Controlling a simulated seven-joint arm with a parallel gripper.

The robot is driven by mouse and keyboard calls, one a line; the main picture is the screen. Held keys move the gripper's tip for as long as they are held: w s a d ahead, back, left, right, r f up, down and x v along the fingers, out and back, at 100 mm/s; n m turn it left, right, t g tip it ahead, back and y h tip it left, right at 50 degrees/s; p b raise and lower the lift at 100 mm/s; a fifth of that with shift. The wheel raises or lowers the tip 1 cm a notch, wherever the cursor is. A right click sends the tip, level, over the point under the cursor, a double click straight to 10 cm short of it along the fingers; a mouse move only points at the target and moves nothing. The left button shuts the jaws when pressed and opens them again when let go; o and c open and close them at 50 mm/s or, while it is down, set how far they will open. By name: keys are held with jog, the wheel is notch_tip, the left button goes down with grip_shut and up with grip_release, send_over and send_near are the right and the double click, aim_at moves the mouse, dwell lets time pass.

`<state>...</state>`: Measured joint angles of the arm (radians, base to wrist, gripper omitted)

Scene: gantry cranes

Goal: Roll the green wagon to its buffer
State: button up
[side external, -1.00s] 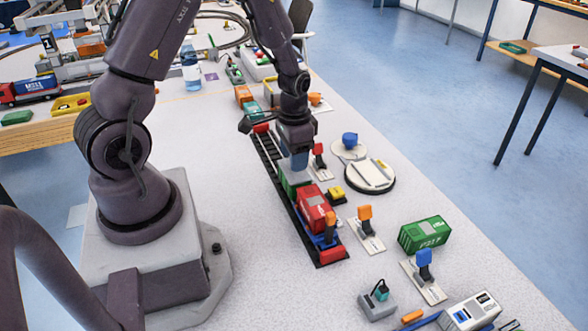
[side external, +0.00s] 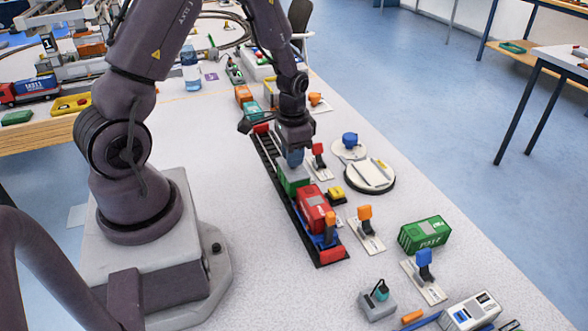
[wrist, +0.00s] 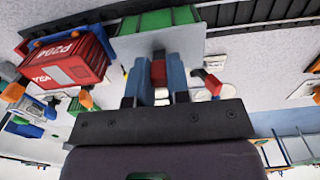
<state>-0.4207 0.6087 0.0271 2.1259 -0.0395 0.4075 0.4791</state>
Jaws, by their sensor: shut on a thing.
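The green wagon (side external: 292,181) stands on the dark straight track (side external: 268,154), with a pale grey top. My gripper (side external: 294,161) is above it, pointing down, its blue fingers shut on a small red grip on top; the fingers and red grip show in the wrist view (wrist: 158,75), with a green side of the wagon (wrist: 156,20) beyond the grey plate. The track has a red far end stop (side external: 261,129) and a red near one (side external: 332,256). A red wagon (side external: 313,209) on a blue base stands close on the near side of the green wagon.
Right of the track are a yellow block (side external: 336,193), levers with orange (side external: 364,212), red (side external: 318,149) and blue heads (side external: 424,257), a round turntable (side external: 370,175) and a green container (side external: 424,234). The far track stretch is clear of wagons.

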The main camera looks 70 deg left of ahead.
jog(key=a, duration=2)
jog(key=o, duration=0.8)
jog(key=shift+d, duration=0.1)
dwell(1.5)
notch_tip(320, 180, up, 7)
dwell(0.7)
jog(key=s+d+r+t, duration=0.2)
jog(key=d+r, duration=0.4)
jog(key=d, duration=0.5)
jog(key=s+d+r+t, duration=0.1)
jog(key=s+d+r, duration=0.4)
jog(key=d, duration=0.7)
jog(key=s+d+r+t, duration=0.2)
jog(key=s+d+r, duration=0.2)
jog(key=d+r, duration=0.4)
jog(key=d, duration=0.3)
jog(key=shift+d+r+t, duration=0.15)
jog(key=shift+r+t, duration=0.15)
